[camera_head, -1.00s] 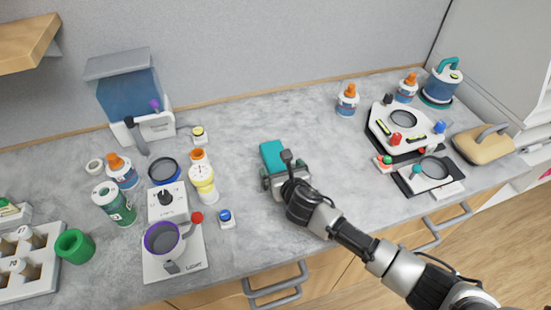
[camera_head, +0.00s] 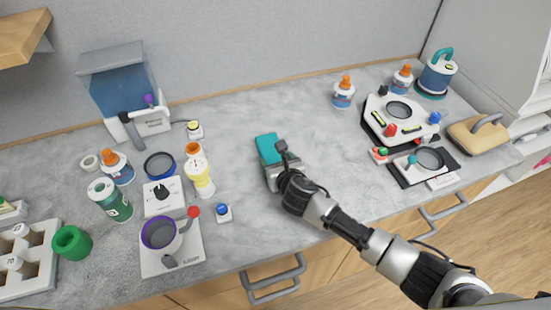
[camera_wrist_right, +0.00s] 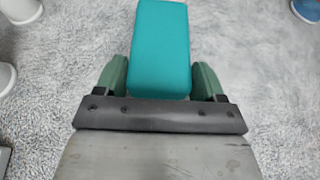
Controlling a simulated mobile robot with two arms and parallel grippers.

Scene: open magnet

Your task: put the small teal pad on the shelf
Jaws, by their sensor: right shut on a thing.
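The small teal pad (camera_head: 269,148) is a rectangular block over the middle of the grey counter in the head view. It also shows in the right wrist view (camera_wrist_right: 162,45), between the green fingers. My right gripper (camera_head: 274,165) is shut on the teal pad; in the wrist view its fingers (camera_wrist_right: 163,75) sit on both sides of the pad's near end. I cannot tell how far the pad is above the counter. A wooden shelf (camera_head: 22,45) is on the wall at the upper left. My left gripper is not in view.
Left of the pad stand a blue-tank machine (camera_head: 122,90), several bottles, a white device with a purple ring (camera_head: 170,245) and a green ring (camera_head: 71,243). At right are a white instrument (camera_head: 402,118) and a tan case (camera_head: 478,138). The counter behind the pad is clear.

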